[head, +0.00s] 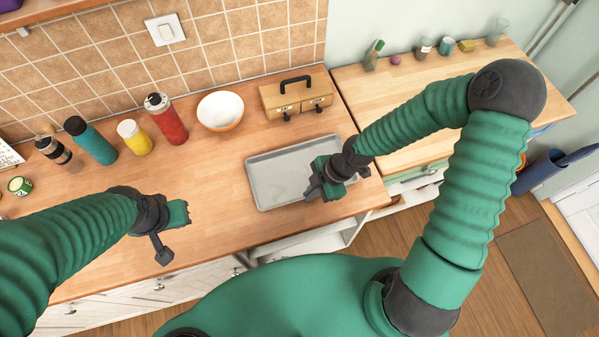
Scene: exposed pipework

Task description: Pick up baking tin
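The baking tin (272,178) is a shallow grey rectangular tray lying flat on the wooden counter, right of the middle. My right gripper (315,187) is over the tin's right part, and hides some of its right end. I cannot tell whether its fingers touch the tin or how far apart they are. My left gripper (174,233) is over the counter to the left of the tin, near the front edge. Its fingers are apart, with nothing between them.
The counter (215,170) between my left gripper and the tin is clear.

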